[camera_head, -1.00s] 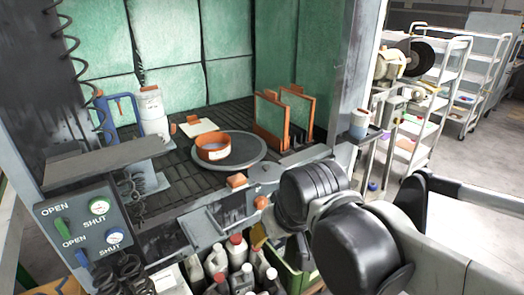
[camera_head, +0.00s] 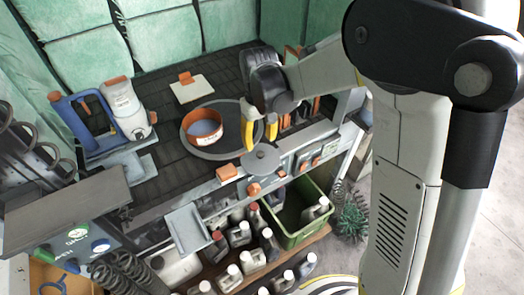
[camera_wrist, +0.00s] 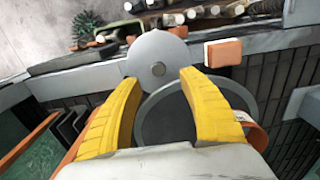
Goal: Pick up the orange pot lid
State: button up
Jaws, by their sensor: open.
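A flat grey round lid with a small central knob (camera_head: 260,161) lies at the front edge of the workbench. It also shows in the wrist view (camera_wrist: 157,52), just beyond my fingertips. The orange pot (camera_head: 207,118), an open ring-shaped vessel, stands on the dark round plate (camera_head: 190,143) to the left. In the wrist view part of its orange rim shows behind my right-hand finger. My gripper (camera_head: 260,143) has yellow fingers. It is open and empty, pointing down above the lid's far side. The lid's knob shows between and beyond the fingertips in the wrist view (camera_wrist: 160,80).
An orange-and-white block (camera_head: 227,173) lies left of the lid on the front ledge. Orange-framed panels stand close behind my gripper, partly hidden. Bottles and a green crate (camera_head: 302,236) sit below the edge. A blue-handled tool (camera_head: 75,122) stands at the left.

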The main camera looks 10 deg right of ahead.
aim_at(260, 153)
notch_tip(260, 153, down, 8)
jog(key=shift+w+d+r+b, duration=0.1)
jog(key=shift+r+b, duration=0.15)
jog(key=shift+b, duration=0.85)
jog(key=shift+r, duration=0.1)
grip_shut()
